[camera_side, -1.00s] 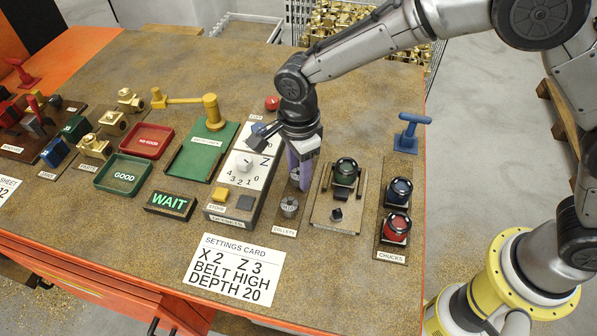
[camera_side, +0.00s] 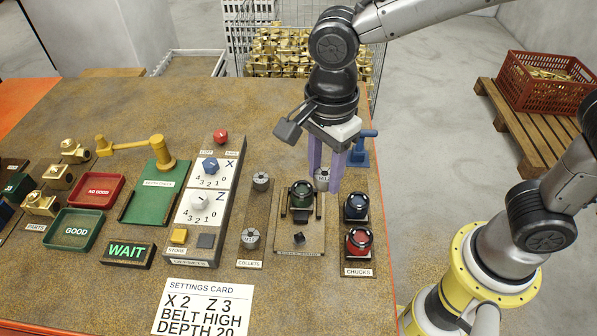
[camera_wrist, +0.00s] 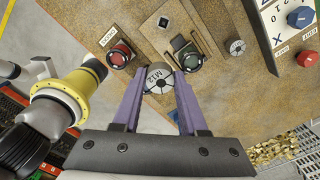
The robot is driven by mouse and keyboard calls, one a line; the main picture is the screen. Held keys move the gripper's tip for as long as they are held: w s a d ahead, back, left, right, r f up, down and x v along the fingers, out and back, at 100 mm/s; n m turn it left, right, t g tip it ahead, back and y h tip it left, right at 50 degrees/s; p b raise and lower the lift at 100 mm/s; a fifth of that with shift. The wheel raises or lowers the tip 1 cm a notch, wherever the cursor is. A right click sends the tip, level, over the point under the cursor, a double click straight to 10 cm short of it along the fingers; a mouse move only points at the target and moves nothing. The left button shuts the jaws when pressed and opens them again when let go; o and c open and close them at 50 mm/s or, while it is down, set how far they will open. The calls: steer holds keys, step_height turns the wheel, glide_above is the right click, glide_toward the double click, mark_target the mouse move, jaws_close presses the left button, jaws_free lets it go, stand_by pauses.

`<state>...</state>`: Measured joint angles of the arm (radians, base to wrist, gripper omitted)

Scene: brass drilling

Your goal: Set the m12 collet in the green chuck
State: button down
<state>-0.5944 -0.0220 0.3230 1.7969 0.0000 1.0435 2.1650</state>
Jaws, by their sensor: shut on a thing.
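The M12 collet (camera_wrist: 157,80), a grey disc with its label showing, is between my purple fingertips in the wrist view. My gripper (camera_side: 323,178) is shut on it and holds it in the air, behind and to the right of the green chuck in the side view, where the collet (camera_side: 322,174) partly shows. The green chuck (camera_side: 301,194) sits upright in a holder on a brown board. It also shows in the wrist view (camera_wrist: 187,57), just beyond the right fingertip and apart from the collet.
The blue chuck (camera_side: 357,206) and red chuck (camera_side: 359,241) stand in a rack to the right. Two grey collets (camera_side: 261,181) (camera_side: 250,238) stand on the collet rack to the left. The offsets panel (camera_side: 209,205) is farther left. A blue T-handled tool (camera_side: 359,153) stands behind the chucks.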

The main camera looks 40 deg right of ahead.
steer(key=shift+s+d+r, duration=0.1)
steer(key=shift+d+r, duration=0.05)
steer(key=shift+w+d+f, duration=0.1)
steer(key=shift+w+f, duration=0.75)
steer(key=shift+w, duration=0.2)
steer(key=shift+w+d+f, duration=0.1)
steer(key=shift+w+f, duration=0.75)
steer(key=shift+w, duration=0.25)
steer(key=shift+w+d+f, duration=0.1)
steer(key=shift+w+f, duration=0.75)
steer(key=shift+w, duration=0.2)
steer(key=shift+f, duration=1.4)
stand_by(0.4)
steer(key=shift+c, duration=1.8)
jaws_free()
steer(key=o, duration=0.4)
steer(key=shift+c, duration=0.2)
steer(key=shift+r, duration=0.1)
